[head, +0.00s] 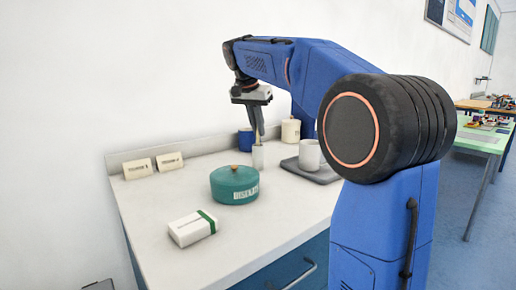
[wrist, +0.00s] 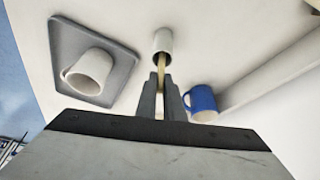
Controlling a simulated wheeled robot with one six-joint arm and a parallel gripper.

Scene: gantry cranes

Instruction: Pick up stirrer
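The stirrer (wrist: 161,63) is a thin tan stick standing in a small white holder (wrist: 163,40). The holder also shows in the head view (head: 258,159) on the white counter, with a short tan piece of the stirrer (head: 258,140) above it. My gripper (head: 259,132) points down from above the holder. In the wrist view my gripper's fingers (wrist: 160,75) are close together on either side of the stirrer, and they look shut on it. The stirrer's lower end is hidden inside the holder.
A white mug (head: 309,154) stands on a grey tray (head: 322,177) to the right. A blue mug (head: 246,139) and a cream canister (head: 291,130) are behind. A teal lidded pot (head: 235,187) and a white-green box (head: 192,228) are nearer. Two label cards (head: 138,168) stand left.

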